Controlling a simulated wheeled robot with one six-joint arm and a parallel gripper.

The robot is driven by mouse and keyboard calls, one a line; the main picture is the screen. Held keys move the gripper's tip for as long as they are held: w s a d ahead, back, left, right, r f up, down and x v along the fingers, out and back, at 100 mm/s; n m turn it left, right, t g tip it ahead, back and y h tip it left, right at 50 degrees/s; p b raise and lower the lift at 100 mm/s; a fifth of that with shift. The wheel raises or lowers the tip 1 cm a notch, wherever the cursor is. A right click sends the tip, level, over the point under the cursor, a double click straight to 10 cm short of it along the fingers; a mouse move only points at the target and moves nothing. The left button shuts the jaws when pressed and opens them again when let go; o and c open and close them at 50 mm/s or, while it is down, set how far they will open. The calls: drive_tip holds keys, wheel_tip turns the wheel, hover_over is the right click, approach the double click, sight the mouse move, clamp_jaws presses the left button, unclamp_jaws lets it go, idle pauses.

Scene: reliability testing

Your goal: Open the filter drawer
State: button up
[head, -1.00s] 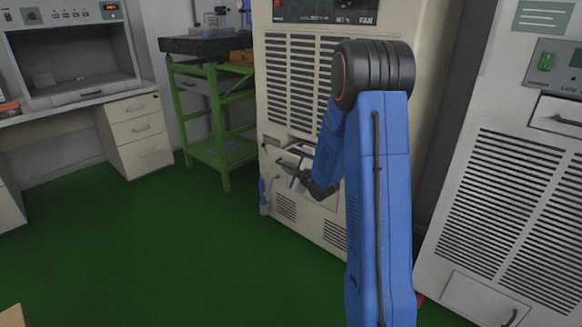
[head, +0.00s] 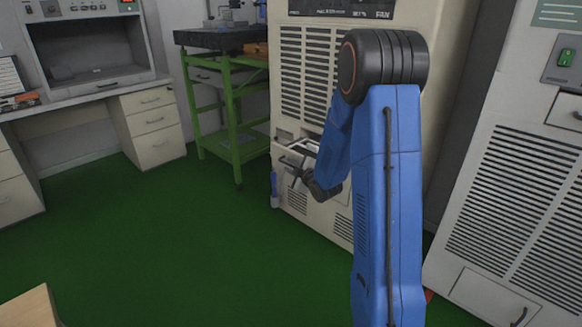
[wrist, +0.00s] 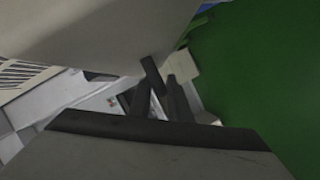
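The cream cabinet (head: 345,215) stands behind my arm, with the filter drawer (head: 304,146) low on its front left. The drawer area is small and partly hidden by my wrist, so I cannot tell how far it stands out. My gripper (head: 293,174) is at the front of this drawer, left of my dark wrist joint.
A green-framed stand (head: 232,120) is left of the cabinet, and a desk with drawers (head: 152,128) is farther left. Another vented cabinet (head: 515,200) is close on the right. A light brown object (head: 30,308) is at the lower left. The green floor (head: 170,240) is clear.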

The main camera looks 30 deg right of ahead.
drive_tip(key=shift+s, duration=0.1)
drive_tip(key=v, duration=1.2)
idle(0.4)
drive_tip(key=s+a+r+m+g, duration=0.2)
drive_tip(key=s+a+m+g, duration=0.1)
drive_tip(key=s, duration=0.9)
drive_tip(key=s+a+r+m+g, duration=0.3)
drive_tip(key=s+a, duration=0.4)
drive_tip(key=s, duration=0.6)
drive_tip(key=s+a+r+m+g, duration=0.3)
drive_tip(key=s+a+m+g, duration=0.1)
drive_tip(key=s, duration=0.8)
drive_tip(key=shift+s+a+r+m+g, duration=0.2)
drive_tip(key=shift+a+m+g, duration=0.1)
drive_tip(key=shift+a+m, duration=0.55)
